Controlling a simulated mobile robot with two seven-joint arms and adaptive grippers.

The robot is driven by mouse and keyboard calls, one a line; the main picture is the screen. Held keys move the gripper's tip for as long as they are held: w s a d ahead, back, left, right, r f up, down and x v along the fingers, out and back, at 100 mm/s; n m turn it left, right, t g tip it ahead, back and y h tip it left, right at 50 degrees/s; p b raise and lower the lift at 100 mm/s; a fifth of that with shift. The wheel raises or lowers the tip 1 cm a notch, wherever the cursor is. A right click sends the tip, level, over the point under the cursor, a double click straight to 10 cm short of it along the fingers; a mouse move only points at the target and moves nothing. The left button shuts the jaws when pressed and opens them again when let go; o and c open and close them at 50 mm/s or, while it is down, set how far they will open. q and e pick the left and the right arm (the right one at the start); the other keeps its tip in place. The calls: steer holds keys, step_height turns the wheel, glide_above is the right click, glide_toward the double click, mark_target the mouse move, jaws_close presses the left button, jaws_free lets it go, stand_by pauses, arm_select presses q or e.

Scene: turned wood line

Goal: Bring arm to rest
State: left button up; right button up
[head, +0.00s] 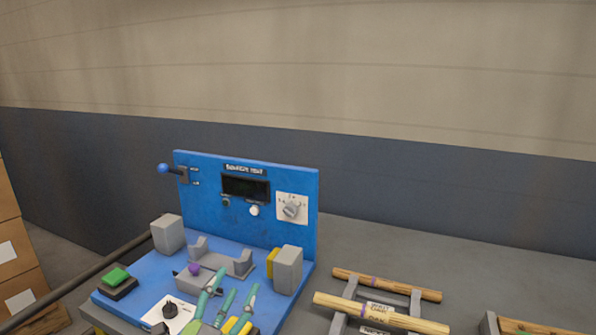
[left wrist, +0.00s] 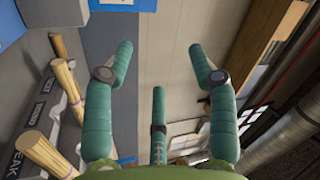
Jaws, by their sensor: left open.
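My left gripper (head: 231,294) shows at the bottom of the head view, in front of the blue test fixture's base. Its teal fingers point up and are spread apart. In the left wrist view the fingers of the left gripper (left wrist: 160,65) are also wide apart, with nothing between them. Most of the left arm is hidden below the frame. My right gripper is in neither view.
The blue test fixture (head: 220,222) has a lever, display, knob and grey cradle (head: 235,262). Right of it, wooden rods (head: 380,313) lie on a rack, also visible in the left wrist view (left wrist: 45,153). Another rack (head: 490,322) stands farther right. Boxes (head: 18,255) stand left.

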arm_select(q)
steer(key=s+a+f+n+g+y, duration=0.2)
steer(key=a+f+n+y, duration=0.15)
steer(key=f, duration=0.25)
steer(key=s+a+f+n+g+y, duration=0.2)
steer(key=a+f+n+g+y, duration=0.15)
steer(key=f, duration=0.25)
steer(key=s+a+f+n+g+h, duration=0.1)
steer(key=s+f+n+g, duration=0.2)
steer(key=s+f+g, duration=0.5)
steer(key=s+f+n+g, duration=0.25)
steer(key=s+f, duration=0.75)
steer(key=s, duration=0.5)
step_height(320, 180, down, 24)
steer(key=s+r+g, duration=0.1)
steer(key=s+g, duration=0.1)
steer(key=s+a+f+g, duration=0.1)
steer(key=s+a+f, duration=0.1)
steer(key=s+f, duration=1.1)
steer(key=shift+s+a, duration=0.4)
steer(key=shift+s, duration=0.75)
steer(key=shift+m, duration=0.25)
